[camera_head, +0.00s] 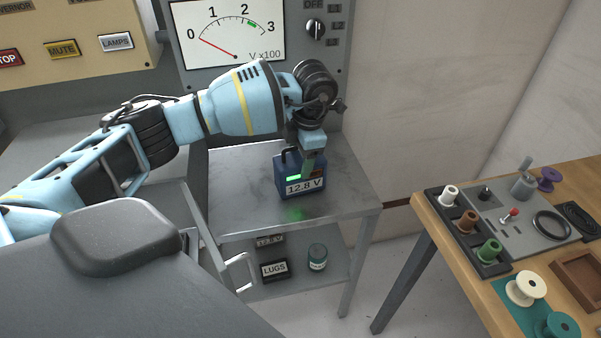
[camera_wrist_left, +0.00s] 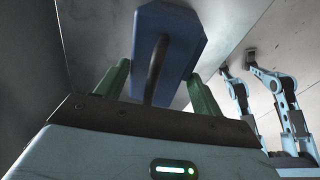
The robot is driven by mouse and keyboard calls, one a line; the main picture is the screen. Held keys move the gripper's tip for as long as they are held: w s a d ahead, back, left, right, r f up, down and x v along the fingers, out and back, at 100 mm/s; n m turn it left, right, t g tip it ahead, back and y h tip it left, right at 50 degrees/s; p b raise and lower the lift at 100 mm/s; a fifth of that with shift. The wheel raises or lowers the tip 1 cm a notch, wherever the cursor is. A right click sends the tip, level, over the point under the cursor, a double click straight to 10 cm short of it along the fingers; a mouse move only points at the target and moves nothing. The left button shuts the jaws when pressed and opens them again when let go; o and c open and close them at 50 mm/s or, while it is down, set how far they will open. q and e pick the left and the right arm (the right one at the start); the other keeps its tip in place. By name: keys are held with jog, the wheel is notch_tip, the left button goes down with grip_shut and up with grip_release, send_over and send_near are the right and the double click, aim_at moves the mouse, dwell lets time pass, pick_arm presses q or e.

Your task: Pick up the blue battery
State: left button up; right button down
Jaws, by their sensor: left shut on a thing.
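The blue battery (camera_head: 288,181) is at the metal stand's top shelf, upright, with a "12.8 V" label and a lit green bar on its front. My left gripper (camera_head: 308,160) reaches down onto it from above. The gripper is shut on the battery. I cannot tell whether the battery's underside touches the shelf. My right gripper is not seen.
The metal stand (camera_head: 345,190) has a lower shelf with a black "LUGS" box (camera_head: 274,270) and a green jar (camera_head: 317,257). A meter panel (camera_head: 228,32) rises behind. A wooden bench (camera_head: 440,215) with spools stands at right.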

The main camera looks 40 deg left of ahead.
aim_at(297, 159)
pick_arm(q)
grip_shut()
jog(key=shift+w+r, duration=0.1)
jog(key=shift+r, duration=0.1)
jog(key=shift+r, duration=0.3)
notch_tip(297, 159, up, 3)
jog(key=shift+f, duration=0.1)
jog(key=s+d, duration=0.3)
jog(key=s, duration=0.4)
jog(key=s+d+r, duration=0.1)
jog(key=s+d, duration=0.2)
jog(key=s, duration=0.4)
jog(key=shift+s+d+r, duration=0.15)
jog(key=shift+s+d, duration=0.15)
jog(key=shift+d, duration=0.05)
